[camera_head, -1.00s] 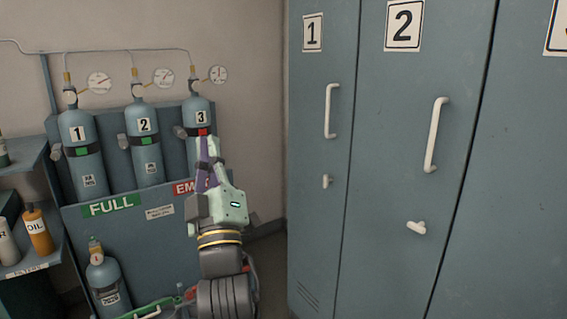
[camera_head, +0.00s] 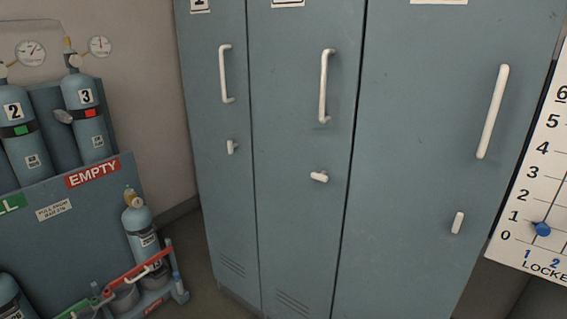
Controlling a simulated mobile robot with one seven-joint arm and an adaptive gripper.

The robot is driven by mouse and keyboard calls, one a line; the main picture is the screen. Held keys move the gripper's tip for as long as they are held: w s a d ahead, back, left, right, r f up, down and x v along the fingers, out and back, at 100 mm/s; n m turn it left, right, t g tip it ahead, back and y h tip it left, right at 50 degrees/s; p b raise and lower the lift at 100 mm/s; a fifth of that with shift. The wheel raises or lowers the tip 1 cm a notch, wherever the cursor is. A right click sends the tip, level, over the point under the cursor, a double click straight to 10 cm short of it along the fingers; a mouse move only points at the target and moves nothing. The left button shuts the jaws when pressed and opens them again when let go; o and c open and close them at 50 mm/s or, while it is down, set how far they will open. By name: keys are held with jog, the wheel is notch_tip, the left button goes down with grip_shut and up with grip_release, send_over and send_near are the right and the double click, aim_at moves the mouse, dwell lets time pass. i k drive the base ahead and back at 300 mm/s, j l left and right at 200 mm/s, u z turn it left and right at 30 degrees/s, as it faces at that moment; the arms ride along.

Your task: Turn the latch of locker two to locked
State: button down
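Locker two (camera_head: 290,110) is the middle of the three grey-blue doors, and its number plate is cut off at the top edge. Its white latch (camera_head: 319,177) lies nearly horizontal, below the long white handle (camera_head: 325,86). The latches of the locker on the left (camera_head: 231,147) and the locker on the right (camera_head: 457,222) stand roughly upright. All three doors look closed. My gripper is not in view.
A white numbered board (camera_head: 530,200) with a blue peg (camera_head: 542,229) hangs at the right. A cylinder rack (camera_head: 75,245) with an EMPTY sign and several gas cylinders stands at the left. The locker fronts are unobstructed in this view.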

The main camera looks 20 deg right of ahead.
aim_at(321, 176)
jog(key=i+j, duration=0.2)
jog(key=i+j+z, duration=0.15)
jog(key=j, duration=0.25)
jog(key=i+j, duration=0.2)
jog(key=j, duration=0.15)
jog(key=z, duration=0.05)
